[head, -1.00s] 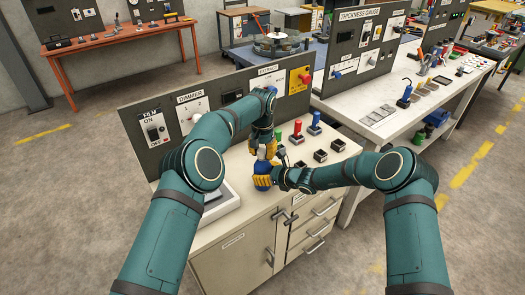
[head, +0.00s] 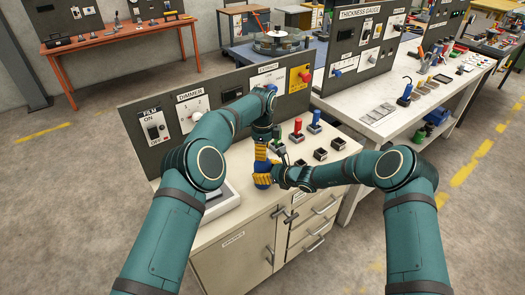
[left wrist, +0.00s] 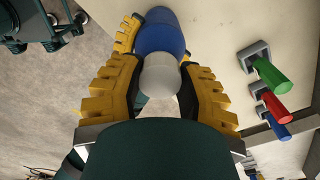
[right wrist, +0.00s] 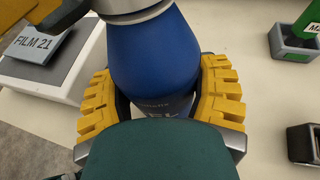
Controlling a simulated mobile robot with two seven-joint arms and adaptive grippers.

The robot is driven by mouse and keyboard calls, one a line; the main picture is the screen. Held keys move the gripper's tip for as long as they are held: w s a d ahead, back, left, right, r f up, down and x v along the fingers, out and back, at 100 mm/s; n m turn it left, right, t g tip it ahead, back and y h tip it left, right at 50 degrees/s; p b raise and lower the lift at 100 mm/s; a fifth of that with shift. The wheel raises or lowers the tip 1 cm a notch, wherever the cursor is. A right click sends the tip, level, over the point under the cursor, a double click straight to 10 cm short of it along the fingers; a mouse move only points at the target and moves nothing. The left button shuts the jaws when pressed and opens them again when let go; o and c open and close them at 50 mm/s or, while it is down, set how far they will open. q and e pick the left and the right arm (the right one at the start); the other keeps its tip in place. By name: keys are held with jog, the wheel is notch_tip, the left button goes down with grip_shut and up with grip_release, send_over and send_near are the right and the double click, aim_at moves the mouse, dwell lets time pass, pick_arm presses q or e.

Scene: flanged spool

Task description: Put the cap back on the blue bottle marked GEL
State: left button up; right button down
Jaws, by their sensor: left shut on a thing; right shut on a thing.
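The blue bottle (head: 263,188) stands upright near the front edge of the workbench. My right gripper (head: 266,180) is shut around its body; the bottle also shows in the right wrist view (right wrist: 153,55), its label mostly hidden. My left gripper (head: 261,150) is directly above, shut on the pale cap (left wrist: 161,76). In the left wrist view the cap lines up with the bottle (left wrist: 158,38) and meets its blue top. In the right wrist view the cap's pale rim (right wrist: 135,12) meets the bottle's top with no clear gap; I cannot tell whether it is screwed down.
A dark switch panel (head: 225,80) closes off the bench's back.

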pick_arm(q)
jog(key=m, duration=0.5)
jog(key=shift+m, duration=0.4)
jog(key=m, duration=0.9)
jog(key=shift+m, duration=0.3)
jog(key=m, duration=0.4)
jog(key=shift+d+f+m, duration=0.1)
jog(key=shift+f+m, duration=0.05)
jog(key=shift+m, duration=0.55)
